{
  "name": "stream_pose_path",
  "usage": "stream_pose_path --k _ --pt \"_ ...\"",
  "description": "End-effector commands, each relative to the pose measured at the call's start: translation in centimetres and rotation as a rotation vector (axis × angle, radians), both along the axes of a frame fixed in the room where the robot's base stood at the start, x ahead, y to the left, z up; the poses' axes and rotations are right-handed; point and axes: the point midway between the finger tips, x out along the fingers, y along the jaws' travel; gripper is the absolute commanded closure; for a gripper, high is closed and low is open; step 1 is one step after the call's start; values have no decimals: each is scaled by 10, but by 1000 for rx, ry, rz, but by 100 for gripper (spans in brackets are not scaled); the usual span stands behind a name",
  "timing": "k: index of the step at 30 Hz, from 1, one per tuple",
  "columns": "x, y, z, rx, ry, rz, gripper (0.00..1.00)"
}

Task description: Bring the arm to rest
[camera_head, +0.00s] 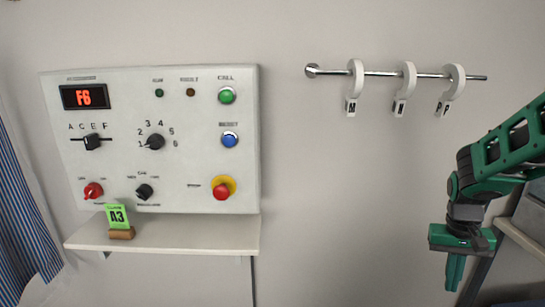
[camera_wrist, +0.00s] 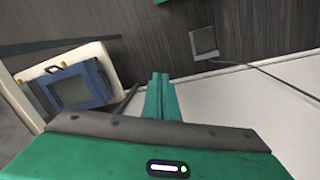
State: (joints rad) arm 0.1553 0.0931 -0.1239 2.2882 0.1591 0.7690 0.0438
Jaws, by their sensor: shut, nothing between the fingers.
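My gripper (camera_head: 455,272) hangs at the right of the head view, below and to the right of the rail, with its fingers pointing down. The green fingers are together and hold nothing. In the wrist view the closed fingers (camera_wrist: 160,97) show at the middle, above the green gripper body. My green and dark arm reaches in from the right edge of the head view. Nothing touches the fingers in either view.
A metal rail (camera_head: 385,73) on the wall carries three white hooks with tags. A control panel (camera_head: 152,140) is at left, above a shelf (camera_head: 190,235) holding a green A3 card (camera_head: 118,217). A striped curtain (camera_head: 20,200) hangs far left. A blue-framed device (camera_wrist: 75,85) lies below.

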Motion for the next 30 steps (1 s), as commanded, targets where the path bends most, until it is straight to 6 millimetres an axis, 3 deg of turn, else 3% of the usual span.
stream_pose_path --k 3,9,18,24,30 --pt "-36 1 26 12 -16 -29 100" --pt "-97 8 55 44 -33 -70 100" --pt "-177 27 74 102 -57 -113 100" --pt "-199 34 75 121 -63 -124 100" --pt "-201 35 75 123 -63 -125 100"
